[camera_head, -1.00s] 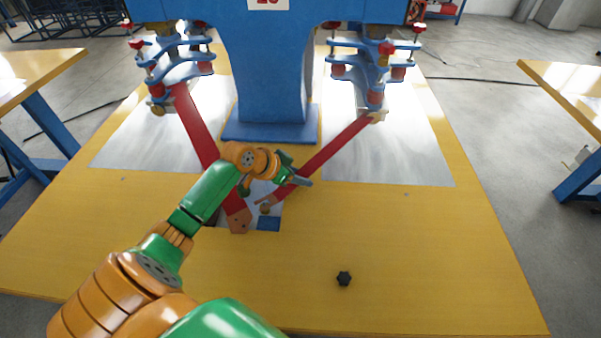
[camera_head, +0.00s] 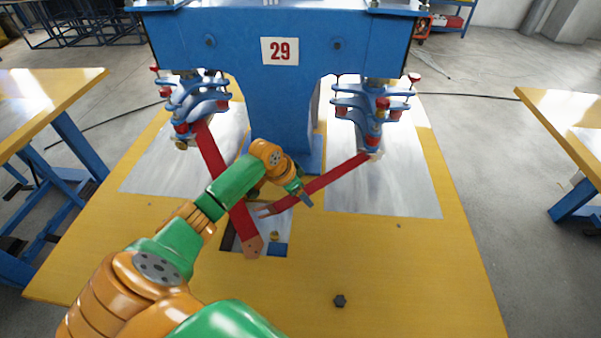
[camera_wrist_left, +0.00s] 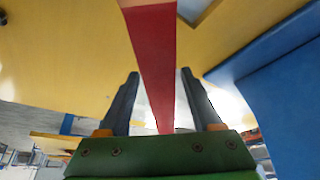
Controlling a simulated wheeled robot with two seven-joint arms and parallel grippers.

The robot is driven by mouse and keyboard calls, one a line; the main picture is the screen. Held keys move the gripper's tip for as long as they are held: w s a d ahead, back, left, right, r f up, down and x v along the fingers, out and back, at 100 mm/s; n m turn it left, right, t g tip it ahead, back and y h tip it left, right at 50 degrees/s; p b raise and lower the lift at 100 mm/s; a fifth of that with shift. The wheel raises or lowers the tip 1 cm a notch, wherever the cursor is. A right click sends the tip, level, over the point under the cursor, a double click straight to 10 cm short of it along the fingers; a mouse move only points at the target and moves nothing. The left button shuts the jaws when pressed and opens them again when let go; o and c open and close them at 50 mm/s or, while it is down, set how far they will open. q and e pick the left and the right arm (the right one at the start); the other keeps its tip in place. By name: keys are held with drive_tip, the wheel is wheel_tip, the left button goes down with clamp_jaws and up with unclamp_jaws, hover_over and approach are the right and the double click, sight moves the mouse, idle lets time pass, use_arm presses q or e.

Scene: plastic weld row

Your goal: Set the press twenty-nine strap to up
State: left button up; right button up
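The strap's forked free end (camera_head: 264,211) stands above a brass knob (camera_head: 275,237). A second, wider red bar (camera_head: 222,175) runs from the left clamp cluster (camera_head: 195,105) to the table. My left gripper (camera_head: 306,193) is at the right-hand strap. In the left wrist view, the strap (camera_wrist_left: 153,50) passes between the spread fingers of this gripper (camera_wrist_left: 158,75), with gaps on both sides. My right gripper is out of view.
The yellow table (camera_head: 400,280) is mostly clear in front. Grey plates (camera_head: 390,185) lie under the clamps. A blue square (camera_head: 278,249) lies by the bar's end. Other tables stand left (camera_head: 40,100) and right (camera_head: 565,105).

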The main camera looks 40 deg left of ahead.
use_arm(q)
drive_tip(key=v, duration=0.7)
idle(0.5)
